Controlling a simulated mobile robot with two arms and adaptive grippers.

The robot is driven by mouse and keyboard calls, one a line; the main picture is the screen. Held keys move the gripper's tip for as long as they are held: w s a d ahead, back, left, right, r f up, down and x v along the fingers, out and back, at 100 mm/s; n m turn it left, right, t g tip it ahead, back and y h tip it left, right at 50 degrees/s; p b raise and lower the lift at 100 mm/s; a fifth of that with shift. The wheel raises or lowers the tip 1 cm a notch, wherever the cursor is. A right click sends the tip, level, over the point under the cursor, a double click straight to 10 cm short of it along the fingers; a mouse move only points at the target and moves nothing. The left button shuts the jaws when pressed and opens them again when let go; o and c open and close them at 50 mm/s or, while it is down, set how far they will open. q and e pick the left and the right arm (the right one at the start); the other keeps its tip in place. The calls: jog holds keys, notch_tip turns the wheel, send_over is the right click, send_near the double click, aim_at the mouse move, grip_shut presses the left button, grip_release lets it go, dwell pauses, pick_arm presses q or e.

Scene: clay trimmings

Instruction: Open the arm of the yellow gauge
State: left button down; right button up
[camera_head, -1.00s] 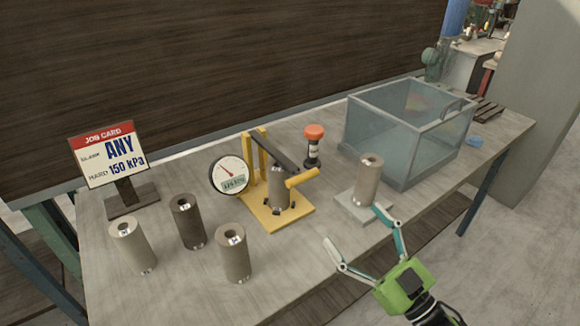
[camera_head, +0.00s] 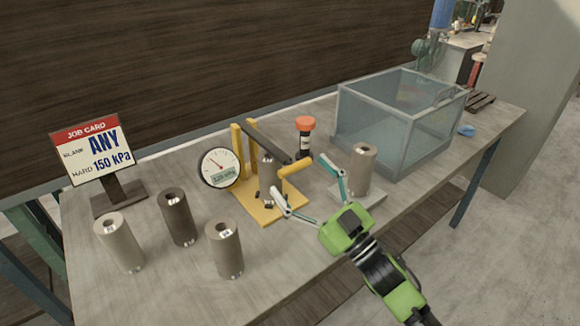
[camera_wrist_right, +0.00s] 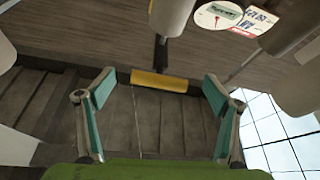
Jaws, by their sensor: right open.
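The yellow gauge has a yellow base (camera_head: 284,212), yellow uprights, a round white dial (camera_head: 219,168) and a dark arm (camera_head: 266,142) with a yellow handle (camera_head: 295,168). The arm lies lowered over a grey cylinder (camera_head: 268,168) on the base. My right gripper (camera_head: 299,174) is open, its fingers to either side of the handle in the head view. In the right wrist view the handle (camera_wrist_right: 160,81) lies crosswise between the fingertips (camera_wrist_right: 158,90); a gap to each finger shows. My left gripper is not in view.
A cylinder (camera_head: 362,168) stands on a pale plate close to my right finger. A red-topped dark bottle (camera_head: 305,139) stands behind the handle. Several cylinders (camera_head: 226,250) stand at front left by the job card (camera_head: 92,148). A clear-walled box (camera_head: 365,125) stands at right.

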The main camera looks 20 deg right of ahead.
aim_at(290, 161)
jog(key=shift+x, duration=2.25)
jog(key=shift+s, duration=0.1)
jog(key=c, duration=1.6)
jog(key=shift+r, duration=0.15)
